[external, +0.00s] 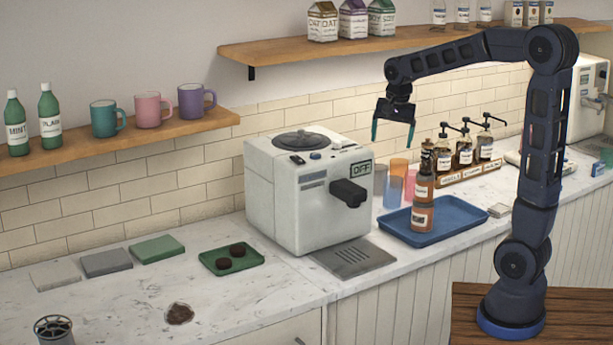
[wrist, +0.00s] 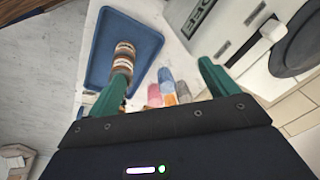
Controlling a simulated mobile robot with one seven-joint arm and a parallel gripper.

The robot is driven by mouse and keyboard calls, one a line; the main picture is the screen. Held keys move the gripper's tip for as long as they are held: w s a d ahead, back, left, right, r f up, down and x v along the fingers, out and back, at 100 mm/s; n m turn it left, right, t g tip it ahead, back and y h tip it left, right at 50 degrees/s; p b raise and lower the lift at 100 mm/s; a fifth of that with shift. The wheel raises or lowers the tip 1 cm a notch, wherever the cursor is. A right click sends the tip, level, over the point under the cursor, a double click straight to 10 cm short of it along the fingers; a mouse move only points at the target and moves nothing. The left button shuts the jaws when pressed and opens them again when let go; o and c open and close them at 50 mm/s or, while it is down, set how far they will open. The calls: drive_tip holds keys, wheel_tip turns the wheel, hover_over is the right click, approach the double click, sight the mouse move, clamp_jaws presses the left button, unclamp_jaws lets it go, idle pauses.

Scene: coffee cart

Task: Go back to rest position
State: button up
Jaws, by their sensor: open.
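My gripper (external: 394,127) hangs from the bent dark arm, high above the counter. It is open, with its two green fingers apart and nothing between them. In the external view it is above and behind the blue tray (external: 458,221), to the right of the white coffee machine (external: 280,190). In the wrist view the gripper (wrist: 166,85) points down, with the tray (wrist: 152,50) at the upper left and the machine at the upper right.
Stacked orange-brown bottles (external: 422,216) stand on the tray. Coloured cups (external: 398,168) stand beside the machine. Pump bottles (external: 464,154) stand in a wooden rack behind. A wooden shelf (external: 300,48) with cartons hangs on the wall behind the arm.

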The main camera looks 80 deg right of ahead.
drive_tip(key=s+a+r+n+t, duration=0.1)
drive_tip(key=s+a+n, duration=0.3)
drive_tip(key=a, duration=0.6)
drive_tip(key=s+a+r+n+t, duration=0.1)
drive_tip(key=a+n, duration=0.4)
drive_tip(key=a, duration=0.4)
drive_tip(key=s+a+f+n+t+y, duration=0.1)
drive_tip(key=s+a+f+n, duration=0.2)
drive_tip(key=s+a+n, duration=0.6)
drive_tip(key=a, duration=0.4)
drive_tip(key=shift+s+a+f+y, duration=0.2)
drive_tip(key=shift+s+a+y, duration=0.1)
drive_tip(key=shift+s+a, duration=0.1)
